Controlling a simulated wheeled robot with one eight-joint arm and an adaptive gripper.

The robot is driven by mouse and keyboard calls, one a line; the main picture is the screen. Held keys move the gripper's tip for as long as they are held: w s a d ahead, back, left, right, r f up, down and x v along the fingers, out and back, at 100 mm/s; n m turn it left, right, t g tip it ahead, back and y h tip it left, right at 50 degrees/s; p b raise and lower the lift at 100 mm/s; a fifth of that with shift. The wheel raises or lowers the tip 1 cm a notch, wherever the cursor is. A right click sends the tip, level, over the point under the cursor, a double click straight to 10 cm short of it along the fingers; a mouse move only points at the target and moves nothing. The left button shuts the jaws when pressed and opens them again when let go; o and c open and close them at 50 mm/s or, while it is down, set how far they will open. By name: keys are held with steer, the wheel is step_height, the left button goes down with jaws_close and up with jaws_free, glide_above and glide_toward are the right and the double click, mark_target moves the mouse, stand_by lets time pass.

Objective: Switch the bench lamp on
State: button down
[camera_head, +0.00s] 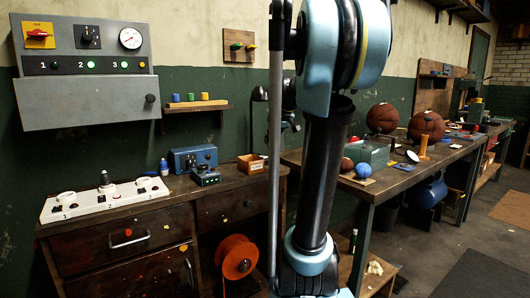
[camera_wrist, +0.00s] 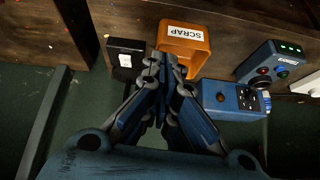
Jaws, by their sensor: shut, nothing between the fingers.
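A grey wall panel (camera_head: 87,67) at the upper left of the head view carries a red switch on a yellow plate (camera_head: 38,35), a black rotary knob (camera_head: 87,37), a dial gauge (camera_head: 130,38) and a numbered row of lights, some glowing green. A white numbered strip (camera_head: 105,198) with round fittings lies on the left bench. My gripper (camera_wrist: 168,72) is shut and empty in the wrist view, above the back of the left bench near the orange SCRAP bin. In the head view my arm hides much of the middle.
The SCRAP bin (camera_wrist: 185,45) stands between a black box (camera_wrist: 126,58) and a blue box (camera_wrist: 232,100). A control box with coloured buttons (camera_wrist: 270,65) is beside them. The right bench (camera_head: 395,185) holds balls and tools.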

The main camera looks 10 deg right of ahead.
steer(key=w+d+r+n+t, duration=0.1)
steer(key=w+r, duration=0.3)
steer(key=w, duration=0.5)
steer(key=shift+w+d+r, duration=0.2)
steer(key=shift+w+d, duration=0.05)
steer(key=shift+d, duration=0.65)
steer(key=x, duration=0.9)
steer(key=shift+w+a+f, duration=0.2)
steer(key=shift+f, duration=0.05)
step_height(320, 180, down, 3)
steer(key=shift+s+f, duration=0.1)
steer(key=shift+d+f, duration=0.1)
steer(key=shift+f, duration=0.4)
